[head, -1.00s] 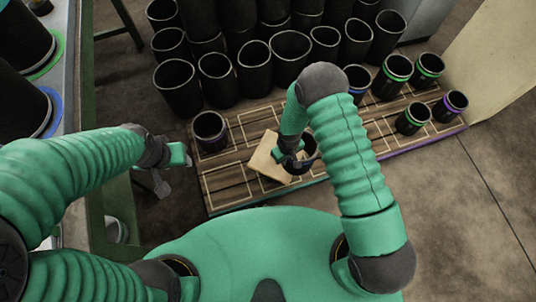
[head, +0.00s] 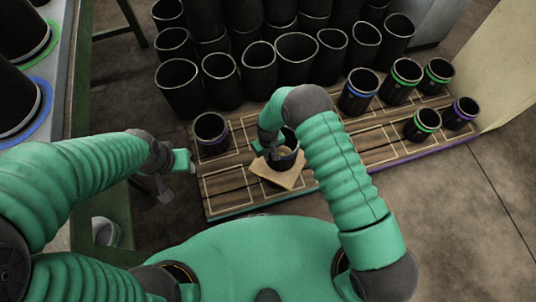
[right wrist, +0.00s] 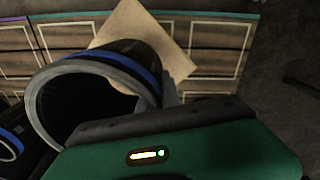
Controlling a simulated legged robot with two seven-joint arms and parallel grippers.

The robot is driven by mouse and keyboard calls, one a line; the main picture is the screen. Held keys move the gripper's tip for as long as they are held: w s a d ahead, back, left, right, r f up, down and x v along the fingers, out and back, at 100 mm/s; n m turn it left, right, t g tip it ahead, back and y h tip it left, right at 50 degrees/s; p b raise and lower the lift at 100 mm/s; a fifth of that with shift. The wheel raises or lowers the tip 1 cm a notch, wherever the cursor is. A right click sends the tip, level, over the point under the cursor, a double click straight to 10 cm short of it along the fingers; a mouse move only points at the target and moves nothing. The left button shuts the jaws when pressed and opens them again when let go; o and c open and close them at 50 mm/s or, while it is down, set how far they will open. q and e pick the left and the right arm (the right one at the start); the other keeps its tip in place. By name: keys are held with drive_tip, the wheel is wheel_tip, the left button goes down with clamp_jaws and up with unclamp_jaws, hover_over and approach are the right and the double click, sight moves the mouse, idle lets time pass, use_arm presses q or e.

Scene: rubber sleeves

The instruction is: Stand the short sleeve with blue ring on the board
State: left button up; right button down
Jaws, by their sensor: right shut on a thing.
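The short black sleeve with a blue ring (head: 286,160) is in my right gripper (head: 273,150), over the front middle of the wooden board (head: 228,188). In the right wrist view its open mouth and blue ring (right wrist: 122,56) show large, with the gripper shut on its wall. It looks roughly upright in the head view. Its lower end is before a tan cardboard piece (head: 262,172) on the board; I cannot tell whether it touches. My left gripper (head: 176,172) is empty, left of the board, and its finger gap is unclear.
A purple-ringed sleeve (head: 211,133) stands at the board's left. A blue-ringed sleeve (head: 357,92), green-ringed sleeves (head: 403,82) and another purple-ringed one (head: 461,113) stand toward the right. Tall black sleeves (head: 222,80) crowd behind. Several marked rectangles near the middle are free.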

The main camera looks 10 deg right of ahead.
drive_tip(key=shift+f, duration=0.35)
drive_tip(key=shift+f+b, duration=0.25)
drive_tip(key=shift+b, duration=0.1)
drive_tip(key=c, duration=1.6)
unclamp_jaws()
drive_tip(key=shift+o, duration=0.2)
drive_tip(key=shift+r, duration=0.15)
wheel_tip(320, 180, up, 13)
drive_tip(key=p, duration=0.5)
drive_tip(key=s+d+r+m+t, duration=0.1)
drive_tip(key=d+r, duration=0.2)
drive_tip(key=r, duration=0.2)
drive_tip(key=s+d+r+m, duration=0.1)
drive_tip(key=d+r, duration=0.2)
drive_tip(key=r, duration=0.3)
drive_tip(key=s+d+r+m+t, duration=0.1)
drive_tip(key=s+d+r+m, duration=0.2)
drive_tip(key=s+d+r, duration=0.5)
drive_tip(key=s+r, duration=0.3)
drive_tip(key=s, duration=0.1)
drive_tip(key=shift+s+d+t, duration=0.3)
